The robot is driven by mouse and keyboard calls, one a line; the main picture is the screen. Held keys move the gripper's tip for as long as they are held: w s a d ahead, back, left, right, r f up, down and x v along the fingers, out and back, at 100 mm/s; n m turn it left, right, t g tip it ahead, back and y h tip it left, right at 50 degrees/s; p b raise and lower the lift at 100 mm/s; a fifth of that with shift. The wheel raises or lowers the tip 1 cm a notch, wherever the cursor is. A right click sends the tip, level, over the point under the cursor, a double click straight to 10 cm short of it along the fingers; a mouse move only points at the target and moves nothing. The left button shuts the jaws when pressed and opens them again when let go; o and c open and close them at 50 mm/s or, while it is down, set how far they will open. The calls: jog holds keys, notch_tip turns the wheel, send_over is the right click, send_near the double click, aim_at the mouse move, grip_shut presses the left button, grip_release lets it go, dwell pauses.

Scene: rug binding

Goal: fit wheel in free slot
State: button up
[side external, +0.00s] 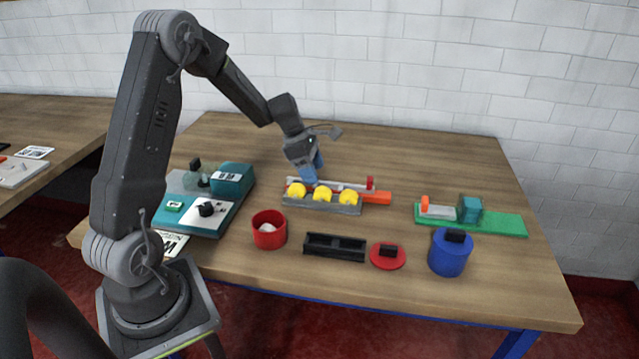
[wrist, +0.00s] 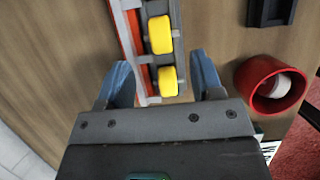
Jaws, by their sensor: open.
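Three yellow wheels sit in a row in a grey slotted rack (side external: 345,209); the middle one (side external: 322,194) and the left one (side external: 297,190) are close to my gripper. The wrist view shows two wheels, a nearer one (wrist: 168,81) and a farther one (wrist: 160,35). My gripper (side external: 308,176) is open and points down over the left end of the rack. In the wrist view its blue fingers (wrist: 160,62) are spread on either side of the rack's end, with the nearer wheel between them. Nothing is held. I cannot make out a free slot.
A red cup (side external: 257,233) holding a white round piece stands in front of the rack. A black tray (side external: 335,247), a red knobbed disc (side external: 388,260) and a blue cylinder (side external: 449,260) stand along the front. A teal machine (side external: 232,180) is left, a green base (side external: 500,223) right.

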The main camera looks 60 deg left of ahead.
jog(key=v, duration=0.6)
jog(key=s+d+r+m+y, duration=0.1)
jog(key=s+d+r+m, duration=0.2)
jog(key=d+r+m, duration=0.3)
jog(key=s+d+r+m+y, duration=0.1)
jog(key=s+d+r+m, duration=0.25)
jog(key=d+m, duration=0.35)
jog(key=s+d+r+m+t, duration=0.1)
jog(key=s+d+m, duration=0.3)
jog(key=s+m, duration=0.3)
jog(key=s+d+r+m+t+y, duration=0.1)
jog(key=s+d+m, duration=0.4)
jog(key=s+m, duration=0.2)
jog(key=shift+s+d, duration=0.25)
jog(key=shift+s, duration=0.25)
